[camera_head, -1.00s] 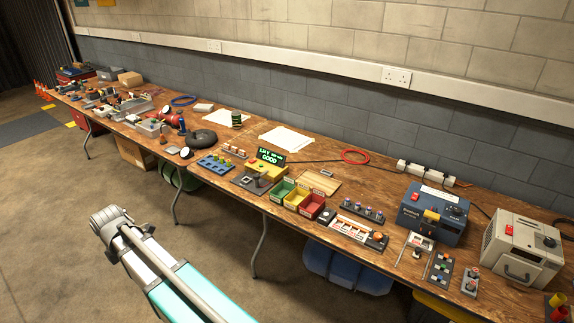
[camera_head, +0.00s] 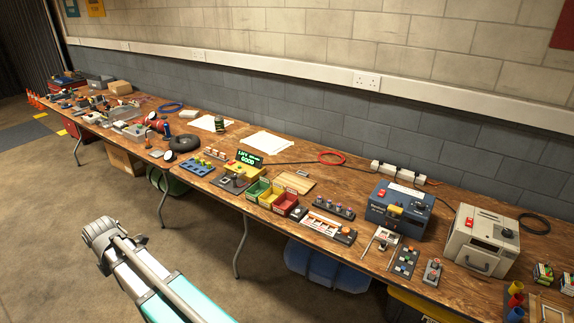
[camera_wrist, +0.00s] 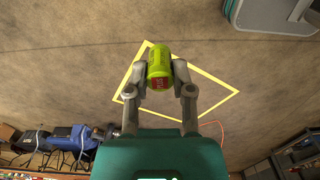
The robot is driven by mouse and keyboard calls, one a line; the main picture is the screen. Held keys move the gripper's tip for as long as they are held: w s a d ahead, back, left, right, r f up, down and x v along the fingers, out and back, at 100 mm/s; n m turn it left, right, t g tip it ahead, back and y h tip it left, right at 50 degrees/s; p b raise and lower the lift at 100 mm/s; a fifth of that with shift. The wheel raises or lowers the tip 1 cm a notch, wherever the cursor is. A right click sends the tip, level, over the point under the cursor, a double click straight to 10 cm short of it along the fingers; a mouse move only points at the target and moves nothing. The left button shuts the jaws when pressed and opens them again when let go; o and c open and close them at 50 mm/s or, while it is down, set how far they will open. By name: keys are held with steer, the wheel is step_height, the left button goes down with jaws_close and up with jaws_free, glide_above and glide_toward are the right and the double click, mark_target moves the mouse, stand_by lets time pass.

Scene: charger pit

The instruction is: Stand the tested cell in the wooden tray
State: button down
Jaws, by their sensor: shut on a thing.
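My gripper (camera_wrist: 160,70) is shut on a lime-green cell (camera_wrist: 159,57) with a red label patch, seen in the wrist view. The fingers press it from both sides, and the floor lies behind it. In the head view my gripper and the cell are out of sight. A light wooden tray (camera_head: 296,182) lies on the long bench, behind small coloured bins. I cannot tell whether it holds anything. Left of it, a display (camera_head: 250,158) shows green text that ends in GOOD.
Green (camera_head: 257,190), yellow (camera_head: 270,194) and red (camera_head: 285,203) bins stand at the bench's front edge. A blue box (camera_head: 399,205) and a beige box (camera_head: 482,240) stand further right. The bench (camera_head: 352,175) is crowded. The floor before it is open. A yellow outline (camera_wrist: 217,83) marks the floor.

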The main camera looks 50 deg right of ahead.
steer(key=shift+d, duration=0.25)
steer(key=shift+d, duration=0.2)
